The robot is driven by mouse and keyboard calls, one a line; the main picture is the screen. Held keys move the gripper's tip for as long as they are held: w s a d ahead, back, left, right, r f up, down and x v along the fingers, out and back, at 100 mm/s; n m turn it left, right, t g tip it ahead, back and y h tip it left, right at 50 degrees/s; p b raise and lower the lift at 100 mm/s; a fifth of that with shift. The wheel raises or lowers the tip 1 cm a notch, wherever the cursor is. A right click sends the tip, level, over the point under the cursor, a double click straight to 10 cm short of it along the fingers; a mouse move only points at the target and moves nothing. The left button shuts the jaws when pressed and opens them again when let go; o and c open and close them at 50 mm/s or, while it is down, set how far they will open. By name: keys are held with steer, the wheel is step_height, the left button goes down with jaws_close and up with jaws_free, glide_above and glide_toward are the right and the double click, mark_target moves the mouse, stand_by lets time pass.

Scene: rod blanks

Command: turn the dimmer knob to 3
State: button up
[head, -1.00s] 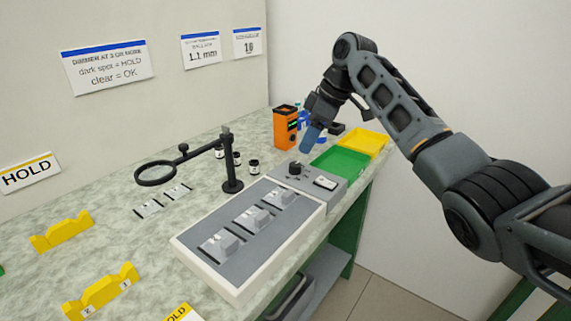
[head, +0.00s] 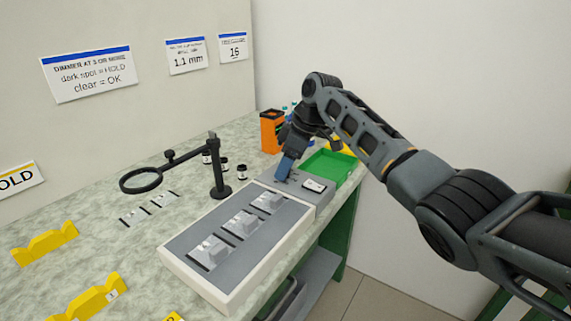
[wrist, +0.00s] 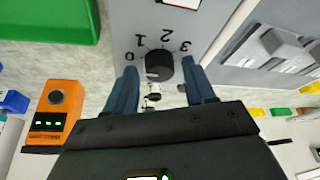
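The black dimmer knob (wrist: 159,67) is in the wrist view, on a grey panel (wrist: 205,22) marked 0, 1, 2 and 3. A small light mark shows on the knob's lower left edge, near the 0 side; its exact setting is hard to read. My gripper (wrist: 160,72) is open, with one blue finger on each side of the knob and a gap visible beside it. In the head view my gripper (head: 284,170) is down at the grey control box (head: 325,197) and hides the knob.
An orange device (head: 271,132) stands behind my gripper, and a green tray (head: 330,165) lies to its right. The light panel with grey blocks (head: 240,238) lies in front. A magnifier on a stand (head: 217,175) is at left.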

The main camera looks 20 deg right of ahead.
steer(key=c, duration=0.9)
